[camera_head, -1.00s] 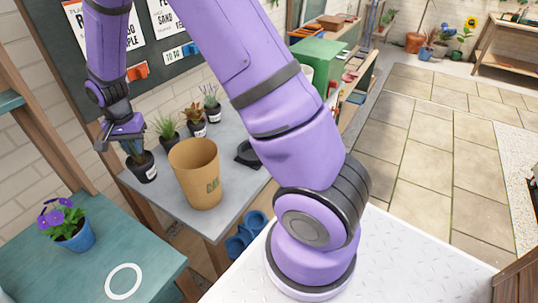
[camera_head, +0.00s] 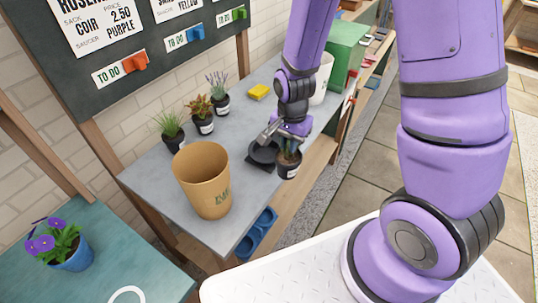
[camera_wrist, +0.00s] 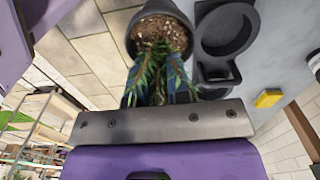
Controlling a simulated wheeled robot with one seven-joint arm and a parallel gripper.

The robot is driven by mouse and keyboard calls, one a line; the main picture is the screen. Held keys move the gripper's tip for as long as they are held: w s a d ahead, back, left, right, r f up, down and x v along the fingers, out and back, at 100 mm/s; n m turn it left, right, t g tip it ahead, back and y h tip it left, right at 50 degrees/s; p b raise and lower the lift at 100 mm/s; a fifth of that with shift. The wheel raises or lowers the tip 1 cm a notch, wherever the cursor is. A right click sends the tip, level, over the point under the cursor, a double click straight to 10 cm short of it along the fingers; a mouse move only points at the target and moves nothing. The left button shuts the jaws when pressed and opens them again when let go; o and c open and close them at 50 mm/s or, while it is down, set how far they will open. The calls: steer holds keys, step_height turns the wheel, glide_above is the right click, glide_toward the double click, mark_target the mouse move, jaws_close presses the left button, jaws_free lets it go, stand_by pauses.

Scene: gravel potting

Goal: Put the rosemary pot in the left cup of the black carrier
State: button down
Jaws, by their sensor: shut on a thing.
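My gripper (camera_head: 282,138) is shut on the rosemary pot (camera_head: 289,165), a black pot with a pale label and green needle leaves. In the wrist view, the pot (camera_wrist: 131,40) shows brown soil, and its leaves lie between the jaws. The black carrier (camera_head: 256,163) lies on the grey table, partly behind my gripper and the pot. The pot hangs upright at the carrier's right side, near the table's front edge. In the wrist view, the carrier (camera_wrist: 251,45) shows a large round cup beside the pot and a smaller recess. I cannot tell the pot's exact height or whether it touches the carrier.
A tan container (camera_head: 203,180) stands left of the carrier. Several potted plants, including a lavender (camera_head: 220,100), stand along the back. A yellow block (camera_head: 259,92) and a white pot (camera_head: 322,78) are farther back. A violet pot (camera_head: 70,256) stands on the teal table.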

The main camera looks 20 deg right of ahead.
steer(key=shift+s+d+f, duration=0.1)
steer(key=shift+s+d, duration=0.1)
steer(key=shift+s, duration=0.75)
steer(key=w+a+f, duration=0.1)
steer(key=w+f, duration=0.1)
steer(key=w, duration=0.5)
steer(key=w+a+f, duration=0.1)
steer(key=w+f, duration=0.2)
steer(key=w, duration=0.5)
steer(key=shift+w, duration=0.2)
steer(key=shift+f, duration=0.15)
steer(key=c, duration=1.1)
jaws_free()
